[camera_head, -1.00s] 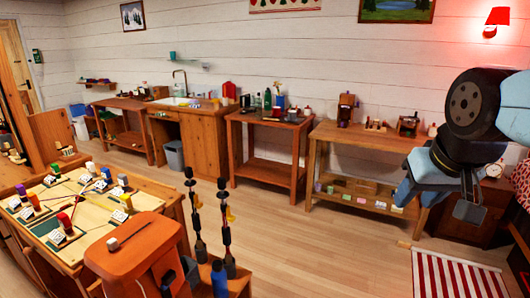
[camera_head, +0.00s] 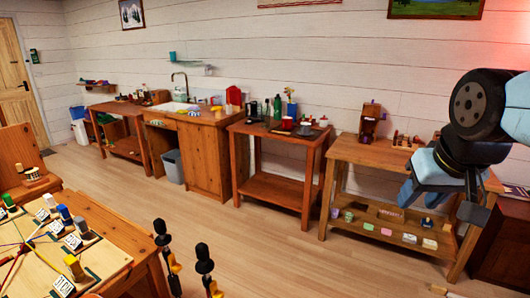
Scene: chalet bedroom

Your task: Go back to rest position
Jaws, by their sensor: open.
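My gripper (camera_head: 472,200) hangs at the right of the head view, at the end of my blue and black arm. Its jaws are open, and I see nothing between them. It shows in front of the wooden table with a lower shelf (camera_head: 345,152) by the back wall. I cannot tell how far it is from that table.
A game table (camera_head: 120,262) with several coloured pieces stands at the lower left. Two dark upright rods (camera_head: 163,245) rise at the bottom. A middle table (camera_head: 265,185) and a sink cabinet (camera_head: 205,160) line the wall. Wooden floor (camera_head: 270,250) between them is clear.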

